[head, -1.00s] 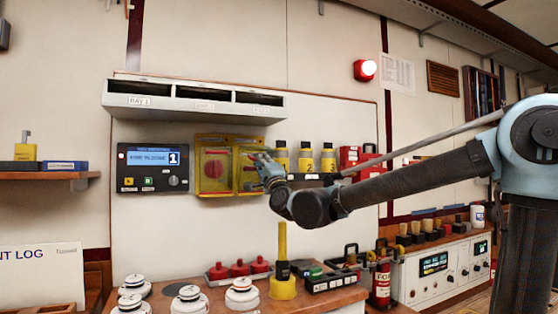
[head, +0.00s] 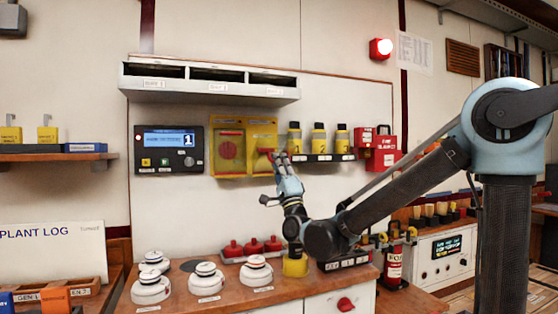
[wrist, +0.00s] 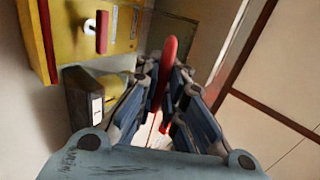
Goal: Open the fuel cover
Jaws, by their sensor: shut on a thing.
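Two yellow cover units hang side by side on the wall panel in the head view. The left one (head: 228,162) shows a red round button behind its front. The right one (head: 262,134) has a small red part near its right edge. I cannot read which is the fuel cover. My gripper (head: 278,160) is at the right unit's lower right edge. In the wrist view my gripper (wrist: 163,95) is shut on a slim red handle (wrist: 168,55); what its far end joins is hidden. A yellow unit (wrist: 75,40) with a red bar stands left of it.
A shelf with yellow-black bottles (head: 318,140) is close right of my gripper, with red boxes (head: 382,150) beyond. A control panel (head: 168,150) is left of the units. White domes (head: 206,278) and red knobs (head: 252,245) stand on the bench below.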

